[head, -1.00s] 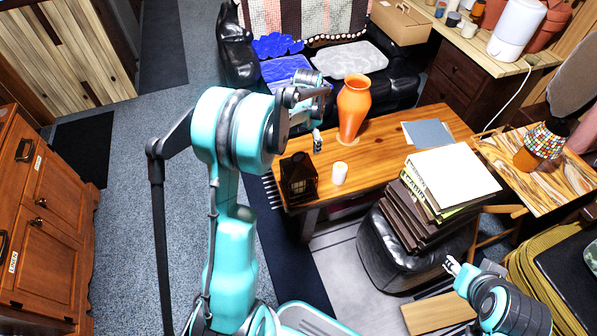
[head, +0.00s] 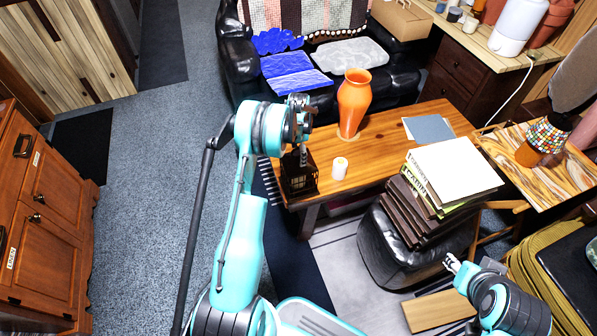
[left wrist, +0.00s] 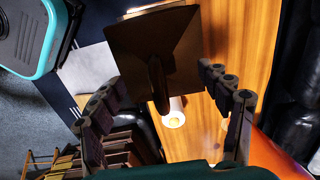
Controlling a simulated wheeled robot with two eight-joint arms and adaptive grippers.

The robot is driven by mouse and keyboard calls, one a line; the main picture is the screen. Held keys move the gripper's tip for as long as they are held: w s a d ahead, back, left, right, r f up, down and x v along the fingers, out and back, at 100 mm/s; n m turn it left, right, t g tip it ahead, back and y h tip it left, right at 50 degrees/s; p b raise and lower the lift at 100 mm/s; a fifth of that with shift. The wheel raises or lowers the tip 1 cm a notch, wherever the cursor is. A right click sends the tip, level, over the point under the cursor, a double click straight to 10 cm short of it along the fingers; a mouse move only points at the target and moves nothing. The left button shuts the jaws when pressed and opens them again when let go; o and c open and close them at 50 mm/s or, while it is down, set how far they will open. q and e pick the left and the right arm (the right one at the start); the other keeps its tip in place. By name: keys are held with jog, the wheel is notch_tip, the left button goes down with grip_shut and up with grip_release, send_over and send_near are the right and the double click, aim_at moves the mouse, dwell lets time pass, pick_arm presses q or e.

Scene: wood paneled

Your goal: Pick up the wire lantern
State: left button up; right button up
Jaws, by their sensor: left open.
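The wire lantern (head: 298,178) is a dark, house-shaped lantern standing upright on the near left end of the wooden table (head: 395,140). My left gripper (head: 303,156) is above it, pointing down. In the left wrist view, the lantern's dark roof and top (left wrist: 150,45) show beyond and partly between the spread fingers of my left gripper (left wrist: 165,82), which is open and empty. I cannot tell whether a finger touches it. My right gripper (head: 453,264) is low at the right, away from the lantern; its finger opening is too small to judge.
A white candle (head: 340,168) stands just right of the lantern, and it also shows in the left wrist view (left wrist: 174,115). An orange vase (head: 353,105) stands behind it. Stacked books (head: 450,175) rest on a black stool at the right. A black sofa (head: 395,75) is behind the table.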

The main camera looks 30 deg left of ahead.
pick_arm(q)
jog(key=shift+f, duration=0.75)
jog(key=shift+r, duration=0.15)
jog(key=shift+c, duration=0.9)
jog(key=shift+s, duration=0.1)
jog(key=c, duration=1.5)
jog(key=shift+s+d+r, duration=0.1)
grip_shut()
